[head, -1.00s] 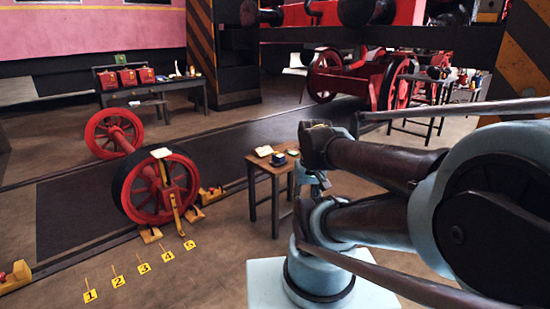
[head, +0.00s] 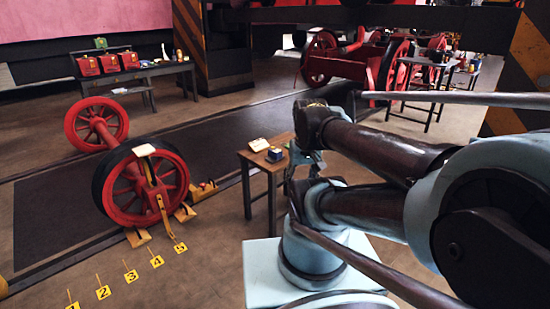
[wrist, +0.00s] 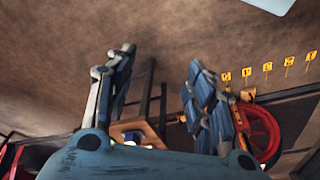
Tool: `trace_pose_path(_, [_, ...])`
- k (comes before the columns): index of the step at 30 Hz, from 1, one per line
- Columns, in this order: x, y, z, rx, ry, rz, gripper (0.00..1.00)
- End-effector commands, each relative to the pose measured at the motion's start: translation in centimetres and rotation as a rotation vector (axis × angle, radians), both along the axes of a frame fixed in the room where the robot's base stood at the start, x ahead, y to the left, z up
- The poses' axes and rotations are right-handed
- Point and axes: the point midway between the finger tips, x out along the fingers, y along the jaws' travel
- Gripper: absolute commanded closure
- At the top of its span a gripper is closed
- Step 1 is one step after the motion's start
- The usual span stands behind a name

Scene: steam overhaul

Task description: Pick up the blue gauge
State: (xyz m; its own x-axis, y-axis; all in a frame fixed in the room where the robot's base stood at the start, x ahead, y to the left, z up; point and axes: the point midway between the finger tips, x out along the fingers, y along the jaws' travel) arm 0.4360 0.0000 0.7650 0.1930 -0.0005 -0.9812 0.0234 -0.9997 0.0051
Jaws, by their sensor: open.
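The small dark blue object that looks like the blue gauge (head: 275,154) sits on a small wooden table (head: 247,158), near its right end. My gripper (head: 311,163) is partly hidden by my arm in the head view, just right of the table, and appears apart from the gauge. In the wrist view my gripper (wrist: 160,62) has its two fingers spread wide with nothing between the tips. The table top (wrist: 118,131) shows beyond the palm there, with small items on it too small to tell apart.
A pale open book or pad (head: 258,144) lies left of the gauge. A red wheelset (head: 135,180) stands on the track to the left. Yellow number markers (head: 131,276) line the floor. A bench with red boxes (head: 108,63) is at the back left.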

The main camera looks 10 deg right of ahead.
Motion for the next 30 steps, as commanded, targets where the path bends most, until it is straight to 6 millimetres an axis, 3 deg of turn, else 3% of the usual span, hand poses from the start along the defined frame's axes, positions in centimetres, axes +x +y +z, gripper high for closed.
trace_pose_path(2, [0.1,0.1,0.2,0.003,-0.003,0.007,0.37])
trace_pose_path(8, [3.5,0.5,2.1,0.023,-0.018,0.061,0.37])
trace_pose_path(18, [11.9,1.0,5.1,0.067,-0.063,0.177,0.37])
trace_pose_path(30, [23.0,0.5,6.0,0.105,-0.133,0.309,0.37])
